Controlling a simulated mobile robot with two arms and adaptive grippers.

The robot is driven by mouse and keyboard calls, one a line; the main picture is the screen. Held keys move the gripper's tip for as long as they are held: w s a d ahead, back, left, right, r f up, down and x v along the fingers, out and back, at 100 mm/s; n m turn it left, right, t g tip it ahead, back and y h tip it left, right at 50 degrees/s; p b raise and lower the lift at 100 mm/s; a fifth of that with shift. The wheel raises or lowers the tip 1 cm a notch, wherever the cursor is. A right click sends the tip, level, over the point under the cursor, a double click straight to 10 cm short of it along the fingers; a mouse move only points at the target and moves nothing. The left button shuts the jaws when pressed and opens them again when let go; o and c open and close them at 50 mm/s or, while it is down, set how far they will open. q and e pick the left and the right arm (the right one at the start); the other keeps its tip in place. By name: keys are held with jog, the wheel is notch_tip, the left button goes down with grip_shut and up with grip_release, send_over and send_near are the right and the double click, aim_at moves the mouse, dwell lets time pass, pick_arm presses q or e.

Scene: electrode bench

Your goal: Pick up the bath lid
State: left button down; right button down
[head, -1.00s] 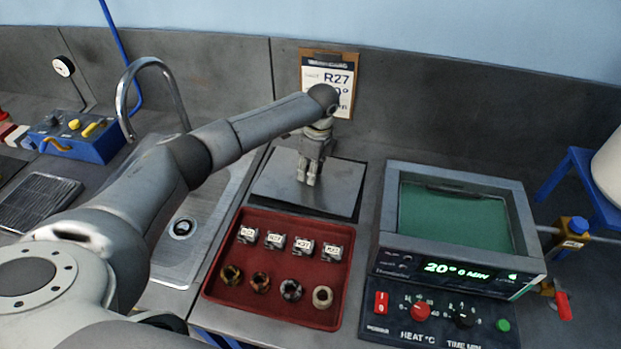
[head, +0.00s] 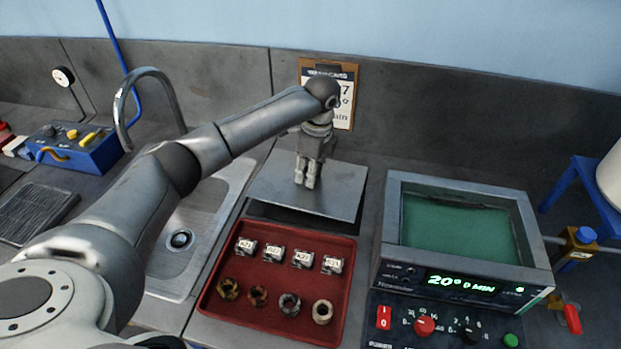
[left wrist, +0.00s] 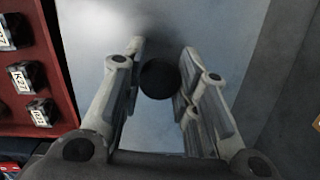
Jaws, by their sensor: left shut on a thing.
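The bath lid (head: 270,187) is a flat grey metal plate behind the red tray, in the head view. It looks raised a little, with a dark gap under its front edge. My left gripper (head: 306,184) points down at the lid's middle and is shut on its knob. In the left wrist view the round black knob (left wrist: 159,79) sits between the fingers of my left gripper (left wrist: 160,75), with the pale lid (left wrist: 90,30) behind it. The bath (head: 456,222) stands open to the right, with green liquid inside. My right gripper is not in view.
The red tray (head: 210,300) holds several labelled blocks and several rings in front of the lid. The sink (head: 165,262) with its curved tap is on the left. A control panel with knobs (head: 424,326) lies before the bath. A clipboard hangs behind my left arm.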

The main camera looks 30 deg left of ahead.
pick_arm(q)
jog(key=s+r, duration=0.2)
jog(key=s+d+r+b, duration=0.1)
jog(key=s+r, duration=0.1)
jog(key=shift+s+d+r, duration=0.1)
jog(key=shift+r, duration=0.2)
jog(key=s+d+r+p, duration=0.2)
jog(key=s+r+p, duration=0.3)
jog(key=s+r, duration=0.2)
jog(key=shift+s+d+r, duration=0.15)
jog(key=shift+s+d, duration=0.05)
jog(key=shift+s, duration=0.15)
dwell(0.4)
